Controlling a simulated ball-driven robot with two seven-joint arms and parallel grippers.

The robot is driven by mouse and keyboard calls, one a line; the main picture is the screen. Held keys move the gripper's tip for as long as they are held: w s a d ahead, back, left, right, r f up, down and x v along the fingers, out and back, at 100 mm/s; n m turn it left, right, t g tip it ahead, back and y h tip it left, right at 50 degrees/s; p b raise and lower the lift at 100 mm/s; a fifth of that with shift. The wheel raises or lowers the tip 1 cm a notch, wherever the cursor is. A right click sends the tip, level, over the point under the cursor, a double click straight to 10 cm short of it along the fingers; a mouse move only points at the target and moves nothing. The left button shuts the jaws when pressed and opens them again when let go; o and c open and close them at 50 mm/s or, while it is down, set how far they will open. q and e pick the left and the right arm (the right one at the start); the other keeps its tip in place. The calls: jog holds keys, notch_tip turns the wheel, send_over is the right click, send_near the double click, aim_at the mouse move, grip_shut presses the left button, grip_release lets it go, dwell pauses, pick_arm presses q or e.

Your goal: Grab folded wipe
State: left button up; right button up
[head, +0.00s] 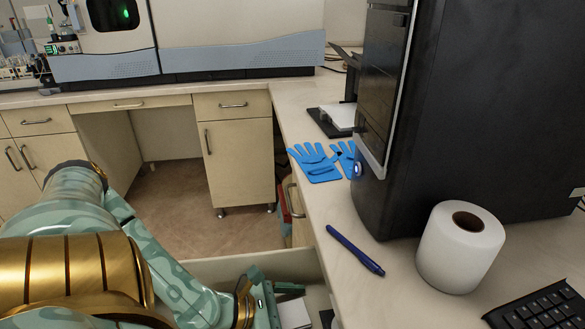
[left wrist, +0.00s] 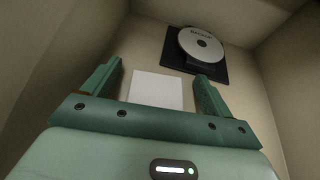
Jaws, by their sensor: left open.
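A flat white square, which looks like the folded wipe (left wrist: 157,88), lies on the drawer floor in the left wrist view. It shows between the two fingers of my left gripper (left wrist: 160,78), which is open and empty. I cannot tell how far the fingertips are above it. In the head view my left gripper (head: 274,297) reaches into the open drawer (head: 283,264), and a white piece (head: 294,314) shows beside it, partly cut off by the frame's bottom edge. My right gripper is not in view.
A disc (left wrist: 201,45) on a black square case (left wrist: 172,54) lies beyond the wipe, close to the right finger. Drawer walls rise around the gripper. On the counter are a blue pen (head: 355,250), a white roll (head: 460,248), blue gloves (head: 316,162) and a black computer tower (head: 470,110).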

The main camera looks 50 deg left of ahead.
pick_arm(q)
jog(key=c, duration=1)
jog(key=shift+r, duration=0.1)
jog(key=shift+c, duration=0.2)
